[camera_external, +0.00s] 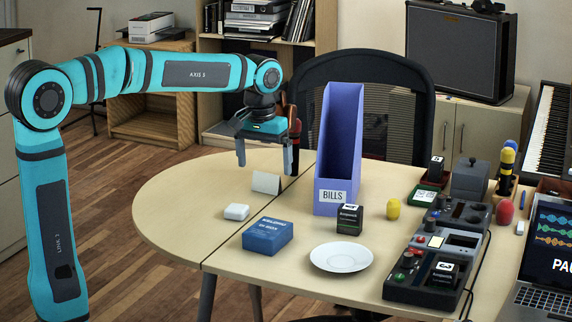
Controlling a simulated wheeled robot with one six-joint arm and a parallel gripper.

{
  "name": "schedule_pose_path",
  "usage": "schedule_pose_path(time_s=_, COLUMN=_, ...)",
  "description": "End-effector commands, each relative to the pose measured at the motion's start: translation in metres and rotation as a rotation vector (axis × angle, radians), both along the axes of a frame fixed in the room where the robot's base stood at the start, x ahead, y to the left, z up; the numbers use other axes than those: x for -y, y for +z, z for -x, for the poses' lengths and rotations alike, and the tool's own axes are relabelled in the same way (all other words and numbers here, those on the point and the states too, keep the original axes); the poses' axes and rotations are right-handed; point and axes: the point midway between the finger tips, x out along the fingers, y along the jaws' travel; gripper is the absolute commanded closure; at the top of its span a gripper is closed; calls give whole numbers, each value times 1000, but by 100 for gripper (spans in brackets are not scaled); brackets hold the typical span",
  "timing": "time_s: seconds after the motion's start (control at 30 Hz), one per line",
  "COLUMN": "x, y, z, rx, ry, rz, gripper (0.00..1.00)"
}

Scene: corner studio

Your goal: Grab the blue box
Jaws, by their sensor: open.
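The blue box (268,237) is a small, flat, dark blue box with white lettering. It lies on the front part of the wooden table, left of the white plate. My gripper (265,160) points down above the table, higher in the picture than the box and apart from it. Its two fingers are spread and nothing is between them.
A white plate (341,257), a small white case (236,212), a small black box (350,219) and a folded card (266,183) surround the box on the table (170,190). A tall purple file holder (338,150) labelled BILLS stands behind. Electronics crowd the right; the table's left is clear.

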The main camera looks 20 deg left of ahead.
Motion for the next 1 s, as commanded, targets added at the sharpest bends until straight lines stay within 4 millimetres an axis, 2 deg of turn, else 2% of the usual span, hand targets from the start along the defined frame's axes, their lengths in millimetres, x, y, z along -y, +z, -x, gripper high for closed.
schedule_pose_path(time_s=0.1, x=10, y=-6, z=-2, rx=-43, ry=-3, rz=-18, gripper=0)
schedule_pose_path(time_s=0.27, x=12, y=-15, z=-3, rx=-62, ry=-3, rz=-26, gripper=0)
schedule_pose_path(time_s=0.8, x=11, y=-106, z=-2, rx=-61, ry=-3, rz=-26, gripper=0)
schedule_pose_path(time_s=1.0, x=12, y=-127, z=-2, rx=-59, ry=-3, rz=-25, gripper=0)
